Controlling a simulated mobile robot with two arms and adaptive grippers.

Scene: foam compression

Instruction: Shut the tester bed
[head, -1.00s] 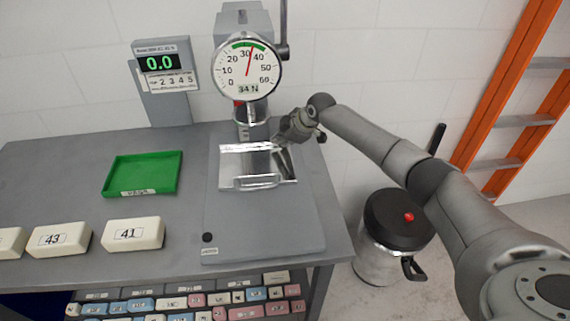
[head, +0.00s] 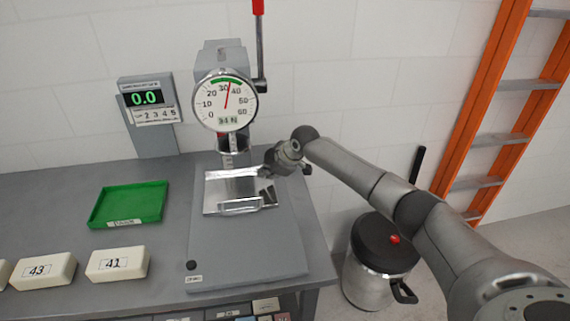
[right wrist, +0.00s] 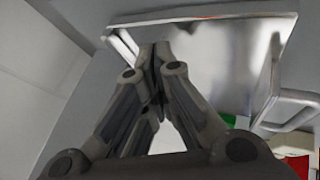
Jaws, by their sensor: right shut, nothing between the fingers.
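The tester (head: 220,55) stands at the back of the table, with a round gauge (head: 225,100) reading 34 N. Its bed is a shiny metal tray (head: 225,190) with a bar handle at its front edge, below the gauge on the grey base. The bed looks empty. My right gripper (head: 268,172) is shut and empty at the bed's back right corner. In the right wrist view its closed fingers (right wrist: 160,55) lie in front of the metal bed (right wrist: 215,40); whether they touch it I cannot tell. My left gripper is not in view.
A digital display (head: 147,98) reads 0.0. A green tray (head: 128,205) and white foam blocks (head: 118,264) lie left of the tester. A lever (head: 260,50) rises at its right. A black-lidded bin (head: 385,245) and orange ladder (head: 490,100) stand right of the table.

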